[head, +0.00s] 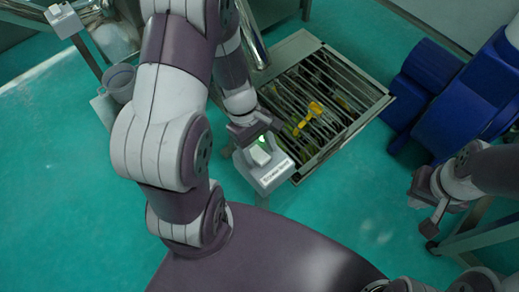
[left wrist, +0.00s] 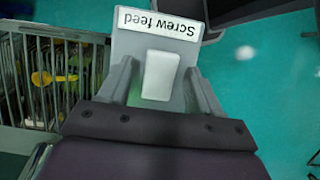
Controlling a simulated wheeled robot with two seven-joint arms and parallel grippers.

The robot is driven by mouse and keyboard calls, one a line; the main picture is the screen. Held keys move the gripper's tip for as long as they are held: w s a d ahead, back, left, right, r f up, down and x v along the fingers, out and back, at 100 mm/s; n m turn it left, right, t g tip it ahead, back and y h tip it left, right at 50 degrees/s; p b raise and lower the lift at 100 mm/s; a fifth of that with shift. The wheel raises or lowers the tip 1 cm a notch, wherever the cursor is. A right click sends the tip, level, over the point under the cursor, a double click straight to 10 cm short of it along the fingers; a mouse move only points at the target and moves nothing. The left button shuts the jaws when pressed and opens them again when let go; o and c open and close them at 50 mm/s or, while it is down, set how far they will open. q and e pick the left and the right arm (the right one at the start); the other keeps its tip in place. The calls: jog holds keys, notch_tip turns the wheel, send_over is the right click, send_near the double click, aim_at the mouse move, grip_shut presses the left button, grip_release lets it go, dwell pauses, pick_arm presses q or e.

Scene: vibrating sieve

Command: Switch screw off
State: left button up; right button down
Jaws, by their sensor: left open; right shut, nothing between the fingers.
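The screw feed switch is a light grey box (head: 270,178) with a white rocker (head: 261,156), near the middle of the head view. In the left wrist view its white label (left wrist: 158,22) reads "Screw feed" upside down, and the white rocker (left wrist: 160,75) stands below it. My left gripper (left wrist: 163,88) is open, with one finger on each side of the rocker. I cannot tell whether the fingers touch it or which way the rocker is tipped. My left gripper (head: 254,140) partly covers the box in the head view. My right gripper (head: 432,222) is shut and empty at the right, away from the switch.
A metal sieve tray (head: 366,98) with bars and yellow pieces stands behind the switch. A blue motor-like machine (head: 440,90) is at the right. A grey bucket (head: 120,82) and another small switch box (head: 63,20) are at the left. Green floor (head: 350,215) is open in front.

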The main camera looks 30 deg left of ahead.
pick_arm(q)
jog(key=shift+s+d+f, duration=0.1)
jog(key=shift+d+f, duration=0.05)
jog(key=c, duration=1)
jog(key=y+p, duration=0.1)
jog(key=p, duration=0.1)
jog(key=t+y+p, duration=0.1)
jog(key=p, duration=0.1)
jog(key=d+y+p, duration=0.1)
jog(key=p, duration=0.1)
jog(key=shift+s+r+y, duration=0.3)
jog(key=shift+r, duration=0.1)
jog(key=shift+c, duration=0.2)
jog(key=shift+f+t+p, duration=0.2)
jog(key=shift+t+p, duration=0.1)
jog(key=shift+p, duration=0.05)
jog(key=shift+w+f+y, duration=0.15)
jog(key=shift+f+y, duration=0.15)
jog(key=o, duration=1)
jog(key=shift+o, duration=0.2)
jog(key=shift+r, duration=0.1)
